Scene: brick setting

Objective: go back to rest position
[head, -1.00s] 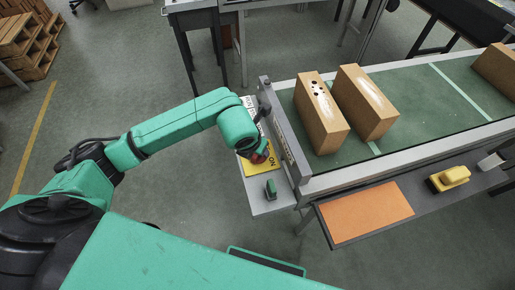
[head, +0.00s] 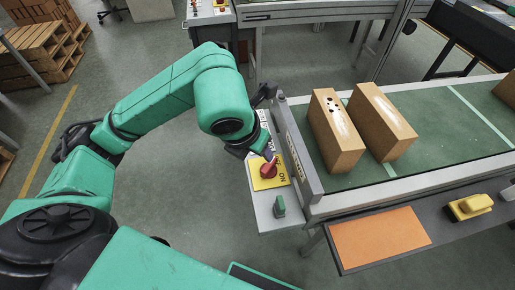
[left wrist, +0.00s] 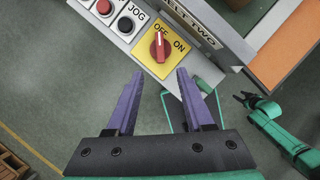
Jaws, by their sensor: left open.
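My left gripper (left wrist: 160,74) is open and empty, its two purple fingers pointing toward the control panel (head: 265,210) at the conveyor's end. The red rotary knob (head: 269,170) sits on a yellow plate marked OFF and ON; it also shows in the left wrist view (left wrist: 160,46), just beyond the fingertips and apart from them. Its handle looks lined up with the OFF side.
Brown bricks (head: 337,135) stand on the green conveyor belt (head: 440,125). A shelf in front holds an orange mat (head: 380,240) and a yellow object (head: 469,206). Wooden pallets (head: 42,45) are at the far left. The floor left of the panel is clear.

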